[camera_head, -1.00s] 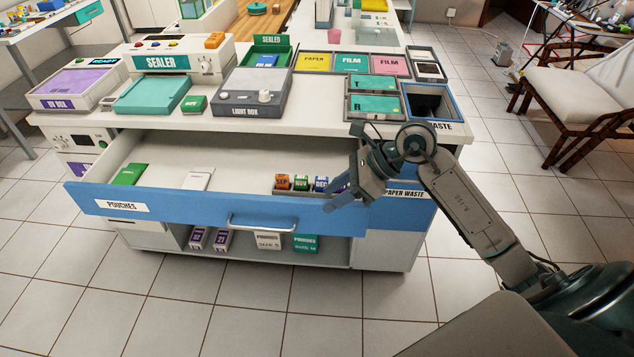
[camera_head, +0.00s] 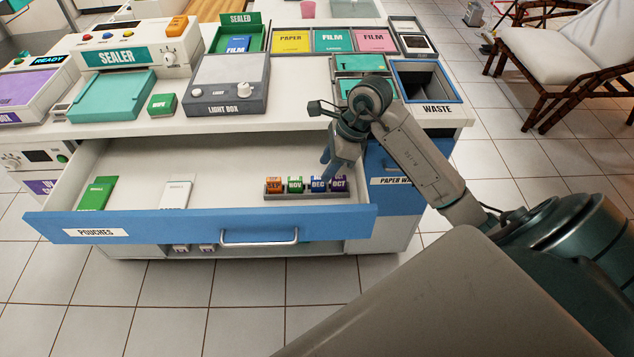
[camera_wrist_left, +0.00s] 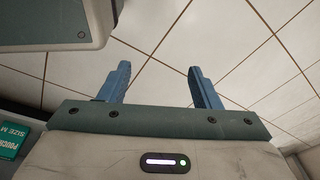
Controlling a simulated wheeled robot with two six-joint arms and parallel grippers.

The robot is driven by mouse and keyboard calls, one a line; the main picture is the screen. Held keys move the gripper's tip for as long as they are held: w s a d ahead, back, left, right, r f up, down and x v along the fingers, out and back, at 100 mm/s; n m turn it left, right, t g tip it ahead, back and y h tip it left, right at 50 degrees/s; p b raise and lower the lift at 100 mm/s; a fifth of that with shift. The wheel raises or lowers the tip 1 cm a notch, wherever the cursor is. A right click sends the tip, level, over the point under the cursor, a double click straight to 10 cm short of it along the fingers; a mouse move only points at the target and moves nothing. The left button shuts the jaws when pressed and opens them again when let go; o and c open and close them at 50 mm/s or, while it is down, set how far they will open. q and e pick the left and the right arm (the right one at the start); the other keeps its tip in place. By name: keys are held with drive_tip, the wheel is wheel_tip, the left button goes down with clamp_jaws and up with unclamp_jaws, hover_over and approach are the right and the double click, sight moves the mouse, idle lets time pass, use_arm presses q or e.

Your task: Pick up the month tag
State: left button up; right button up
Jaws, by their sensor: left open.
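Several month tags stand in a row in a dark rack (camera_head: 290,195) at the right end of the open drawer. My right gripper (camera_head: 328,168) points down just above and behind the DEC and OCT tags. Its fingers overlap in the head view, so their gap is unclear. My left gripper (camera_wrist_left: 160,85) shows only in the left wrist view, open and empty over floor tiles.
The blue-fronted drawer (camera_head: 190,220) also holds a green packet (camera_head: 97,193) and a white packet (camera_head: 176,195); its middle is clear. Above it, the counter carries a light box (camera_head: 226,90), a sealer (camera_head: 125,55), film trays and a waste bin opening (camera_head: 425,82).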

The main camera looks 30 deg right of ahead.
sight(318, 177)
drive_tip(key=shift+w+a+f, duration=0.2)
drive_tip(key=shift+f, duration=0.35)
drive_tip(key=shift+p+x, duration=0.65)
drive_tip(key=shift+x, duration=1.75)
use_arm(q)
drive_tip(key=s+f, duration=0.2)
drive_tip(key=f, duration=0.1)
drive_tip(key=shift+s+a, duration=0.15)
drive_tip(key=shift+a, duration=0.05)
use_arm(e)
drive_tip(key=shift+w+d, duration=0.1)
drive_tip(key=shift+c, duration=0.4)
clamp_jaws()
